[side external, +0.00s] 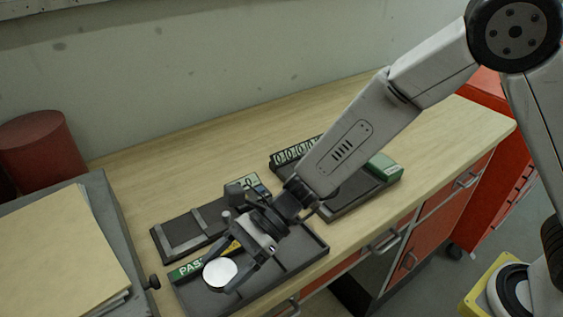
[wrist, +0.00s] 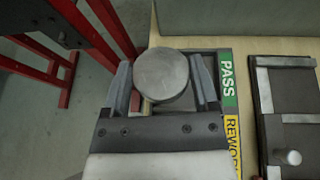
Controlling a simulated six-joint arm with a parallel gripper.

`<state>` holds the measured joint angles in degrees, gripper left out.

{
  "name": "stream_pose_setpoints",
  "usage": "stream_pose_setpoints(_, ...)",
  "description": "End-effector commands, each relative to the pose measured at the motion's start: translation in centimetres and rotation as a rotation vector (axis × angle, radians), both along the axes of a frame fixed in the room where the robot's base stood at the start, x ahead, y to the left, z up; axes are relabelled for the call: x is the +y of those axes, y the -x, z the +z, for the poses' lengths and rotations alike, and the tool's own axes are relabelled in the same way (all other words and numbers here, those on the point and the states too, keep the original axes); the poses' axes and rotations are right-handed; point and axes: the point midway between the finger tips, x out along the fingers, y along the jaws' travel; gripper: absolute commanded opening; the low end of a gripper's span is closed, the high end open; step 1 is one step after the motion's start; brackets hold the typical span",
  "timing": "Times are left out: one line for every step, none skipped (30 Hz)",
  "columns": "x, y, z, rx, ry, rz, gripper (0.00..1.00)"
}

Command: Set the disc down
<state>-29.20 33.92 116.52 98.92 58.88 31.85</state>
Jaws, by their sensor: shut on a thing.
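The disc (wrist: 162,75) is round and grey-white in the wrist view. It sits between the two fingers of my gripper (wrist: 160,88), which is shut on it. In the side view the disc (side external: 220,272) shows as a pale round face, with my gripper (side external: 238,266) at its right side. The disc is over the PASS end of a dark tray (side external: 307,249). The tray also carries a yellow REWORK label (wrist: 232,135) beside the green PASS label (wrist: 228,80). I cannot tell whether the disc touches the tray floor.
A dark fixture plate (side external: 170,238) with grey rails and a knob (wrist: 294,157) lies beside the tray. Another dark tray (side external: 350,207) with a row of round marks stands farther right. A grey box with papers (side external: 65,250) is at left. Open bench (side external: 180,150) lies behind.

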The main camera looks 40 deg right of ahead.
Motion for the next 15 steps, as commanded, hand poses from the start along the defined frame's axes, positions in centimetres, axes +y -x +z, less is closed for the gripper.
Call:
stream_pose_setpoints(0.3, -0.3, -0.5, 0.001, -0.001, 0.001, 0.0)
stream_pose_setpoints(0.5, -0.5, -0.8, 0.0, -0.001, 0.001, 0.0)
stream_pose_setpoints(0.7, -0.8, -1.2, 0.001, -0.001, 0.001, 0.0)
stream_pose_setpoints(0.8, -1.0, -1.5, 0.001, -0.002, 0.0, 0.0)
stream_pose_setpoints(1.0, -1.2, -1.8, 0.001, -0.002, 0.0, 0.0)
stream_pose_setpoints(1.2, -1.4, -2.1, 0.001, -0.002, 0.0, 0.0)
stream_pose_setpoints(1.3, -1.6, -2.4, 0.001, -0.002, 0.0, 0.0)
stream_pose_setpoints(1.4, -1.7, -2.7, 0.001, -0.002, 0.0, 0.0)
stream_pose_setpoints(1.6, -1.9, -2.9, 0.0, -0.002, 0.0, 0.0)
stream_pose_setpoints(1.7, -2.1, -3.1, 0.0, -0.002, 0.0, 0.0)
stream_pose_setpoints(1.8, -2.2, -3.3, 0.0, -0.002, 0.0, 0.0)
stream_pose_setpoints(1.9, -2.3, -3.4, 0.0, -0.002, -0.001, 0.0)
stream_pose_setpoints(1.9, -2.4, -3.5, 0.0, -0.002, -0.001, 0.0)
stream_pose_setpoints(2.0, -2.4, -3.6, -0.001, -0.002, -0.001, 0.0)
stream_pose_setpoints(2.0, -2.5, -3.7, -0.001, -0.003, -0.001, 0.0)
